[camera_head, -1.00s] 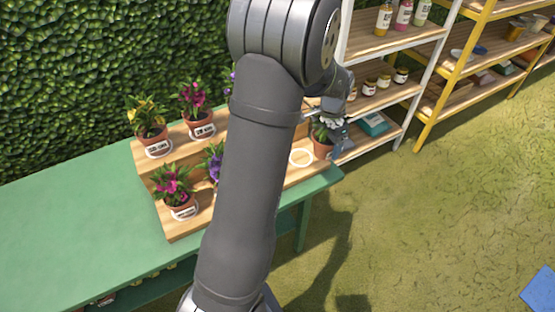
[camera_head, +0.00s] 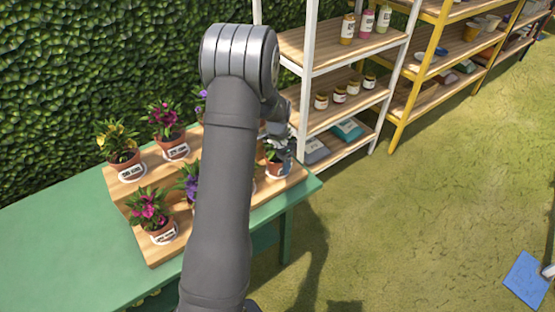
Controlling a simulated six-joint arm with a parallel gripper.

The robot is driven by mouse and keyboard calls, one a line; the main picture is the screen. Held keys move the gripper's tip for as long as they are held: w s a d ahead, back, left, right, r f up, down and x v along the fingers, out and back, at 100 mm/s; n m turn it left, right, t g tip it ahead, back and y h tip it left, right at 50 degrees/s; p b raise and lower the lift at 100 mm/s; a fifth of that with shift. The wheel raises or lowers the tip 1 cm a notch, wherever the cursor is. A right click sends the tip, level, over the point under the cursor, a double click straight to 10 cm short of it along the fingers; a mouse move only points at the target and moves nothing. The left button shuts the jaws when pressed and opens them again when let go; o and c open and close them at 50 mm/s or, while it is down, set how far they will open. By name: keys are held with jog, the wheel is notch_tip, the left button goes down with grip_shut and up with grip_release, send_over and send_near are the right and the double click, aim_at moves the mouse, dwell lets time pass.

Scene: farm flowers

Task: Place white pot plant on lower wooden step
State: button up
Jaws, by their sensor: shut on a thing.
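My gripper (camera_head: 281,148) is at the far right end of the wooden steps, partly hidden by my own arm. It is shut on the white pot plant (camera_head: 274,168), a terracotta pot whose white flowers are now mostly hidden. The pot looks upright, over or on the right end of the lower wooden step (camera_head: 295,178). I cannot tell whether its base touches the wood. Something white shows around the pot's front.
Other potted flowers stand on the steps: yellow (camera_head: 122,160) and magenta (camera_head: 170,143) on the upper step, magenta (camera_head: 157,229) and purple (camera_head: 189,186) on the lower. A white shelf (camera_head: 335,106) stands close behind the right end. The green table (camera_head: 60,250) is bare at left.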

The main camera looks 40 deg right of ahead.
jog(key=shift+f, duration=0.1)
jog(key=o, duration=1.3)
notch_tip(320, 180, up, 12)
jog(key=shift+r, duration=0.15)
jog(key=shift+f, duration=4.1)
jog(key=shift+f, duration=0.15)
